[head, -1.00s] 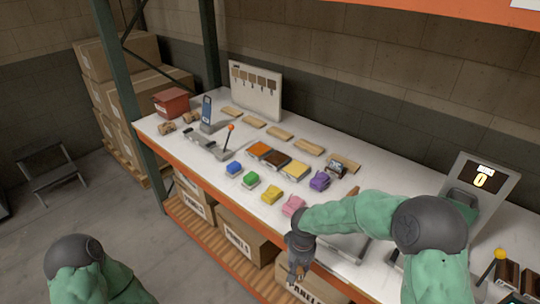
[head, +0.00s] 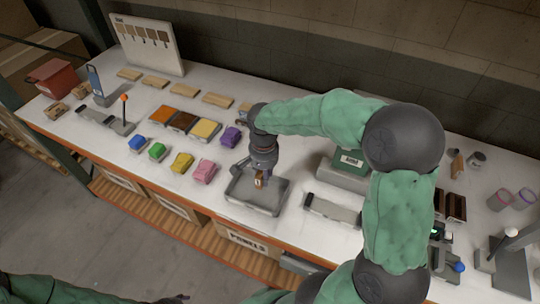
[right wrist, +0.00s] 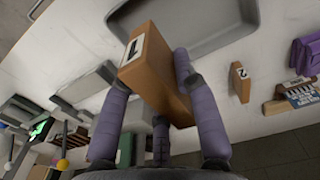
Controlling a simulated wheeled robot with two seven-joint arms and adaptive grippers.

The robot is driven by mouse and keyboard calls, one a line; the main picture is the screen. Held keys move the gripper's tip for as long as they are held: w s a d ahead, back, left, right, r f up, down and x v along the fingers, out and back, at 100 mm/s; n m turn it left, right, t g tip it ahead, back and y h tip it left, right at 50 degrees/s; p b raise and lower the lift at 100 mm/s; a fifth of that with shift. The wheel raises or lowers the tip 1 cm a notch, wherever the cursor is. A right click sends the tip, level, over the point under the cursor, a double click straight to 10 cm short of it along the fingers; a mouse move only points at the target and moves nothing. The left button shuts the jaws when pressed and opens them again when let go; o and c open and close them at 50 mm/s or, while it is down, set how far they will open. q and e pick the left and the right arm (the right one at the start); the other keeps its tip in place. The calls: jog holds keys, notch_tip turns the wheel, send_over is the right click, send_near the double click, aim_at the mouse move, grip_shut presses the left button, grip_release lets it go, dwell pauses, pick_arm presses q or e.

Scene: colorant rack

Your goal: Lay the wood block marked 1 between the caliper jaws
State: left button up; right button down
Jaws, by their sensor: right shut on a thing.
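The wood block marked 1 (right wrist: 148,65) is tan, with a black 1 on a white label on its end. My left gripper is out of view.
The shallow grey tray (head: 277,205) lies under the gripper. A block marked 2 (right wrist: 240,83) stands beyond it. Coloured pieces, including a pink one (head: 204,171), lie left of the tray. A green scale-like device (head: 348,162) stands behind. White table is bare between tray and fixture.

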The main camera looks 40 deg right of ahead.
jog(key=shift+d+r, duration=0.3)
jog(key=shift+d, duration=0.1)
jog(key=shift+w+d+m, duration=0.2)
jog(key=shift+d+m, duration=0.05)
jog(key=shift+m, duration=0.05)
jog(key=w+d+f+b, duration=0.1)
jog(key=w+d+f, duration=0.7)
jog(key=d, duration=0.1)
jog(key=shift+w+f+b, duration=0.2)
jog(key=shift+f+b, duration=0.15)
jog(key=shift+b, duration=0.05)
jog(key=shift+w+d+f, duration=0.15)
jog(key=shift+d+f, duration=0.15)
jog(key=shift+f, duration=0.15)
jog(key=shift+w+f+b, duration=0.1)
jog(key=shift+f+b, duration=0.2)
jog(key=shift+f, duration=1.25)
